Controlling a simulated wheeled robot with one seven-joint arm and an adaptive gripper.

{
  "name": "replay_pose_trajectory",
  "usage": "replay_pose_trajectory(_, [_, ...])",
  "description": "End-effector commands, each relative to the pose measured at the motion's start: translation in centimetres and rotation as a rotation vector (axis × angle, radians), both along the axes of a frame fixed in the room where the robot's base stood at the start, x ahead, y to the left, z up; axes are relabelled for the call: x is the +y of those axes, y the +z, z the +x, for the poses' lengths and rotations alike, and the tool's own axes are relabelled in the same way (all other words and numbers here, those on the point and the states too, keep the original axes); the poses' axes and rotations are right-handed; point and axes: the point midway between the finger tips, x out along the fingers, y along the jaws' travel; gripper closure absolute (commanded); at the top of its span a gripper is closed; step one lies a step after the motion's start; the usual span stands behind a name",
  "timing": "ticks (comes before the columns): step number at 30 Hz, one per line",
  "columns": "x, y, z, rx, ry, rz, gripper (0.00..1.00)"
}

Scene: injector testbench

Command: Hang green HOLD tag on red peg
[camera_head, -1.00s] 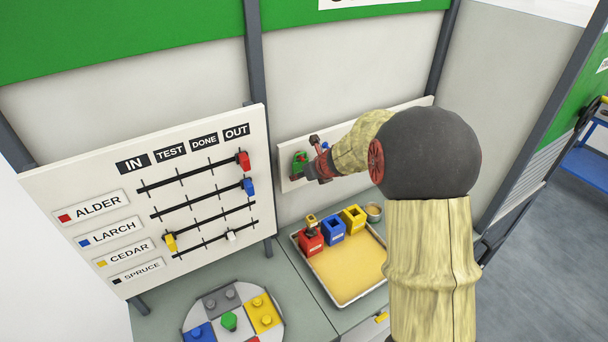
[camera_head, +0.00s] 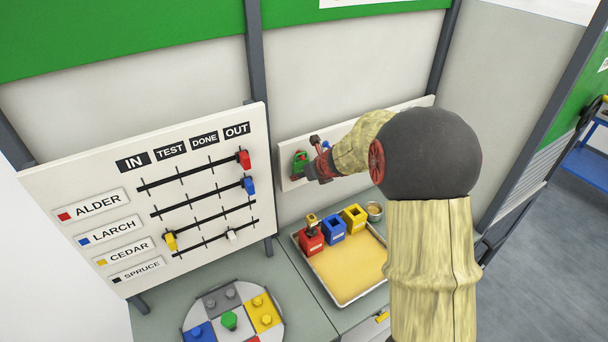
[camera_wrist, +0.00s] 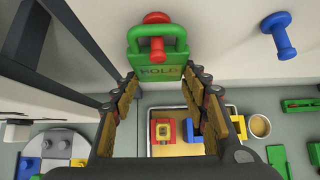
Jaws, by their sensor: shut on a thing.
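The green HOLD tag (camera_wrist: 157,72) is upright against the pale wall board, with its open handle loop at the top. The red peg (camera_wrist: 156,44) shows in the loop's opening, and its wider part lies above the loop's top bar. The loop looks to be around the peg; how far along it I cannot tell. My gripper (camera_wrist: 162,78) is shut on the tag, with one finger at each side of its lower part. In the head view, the tag (camera_head: 299,162) shows at the left of my gripper (camera_head: 317,169), and the red peg is hard to make out.
A blue peg (camera_wrist: 280,34) stands to the right on the same board. Below are a tray (camera_head: 343,302) with red, blue and yellow boxes, a small bowl (camera_head: 374,210) and a round coloured plate (camera_head: 207,312). A slider board (camera_head: 80,180) stands to the left.

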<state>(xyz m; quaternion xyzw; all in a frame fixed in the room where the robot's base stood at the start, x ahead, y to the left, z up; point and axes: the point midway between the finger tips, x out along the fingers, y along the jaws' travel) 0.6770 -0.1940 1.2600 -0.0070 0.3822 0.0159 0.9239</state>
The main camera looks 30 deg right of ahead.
Motion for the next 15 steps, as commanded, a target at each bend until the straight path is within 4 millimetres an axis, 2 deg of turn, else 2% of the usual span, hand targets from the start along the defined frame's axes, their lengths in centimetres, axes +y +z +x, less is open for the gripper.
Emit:
replay_pose_trajectory(10, [0.06,-0.32,-0.14,0.005,0.0,0.001,0.75])
replay_pose_trajectory(11, [0.06,-0.33,-0.14,0.005,0.0,0.001,0.54])
replay_pose_trajectory(15, [0.05,-0.27,-0.11,0.004,0.0,0.001,0.46])
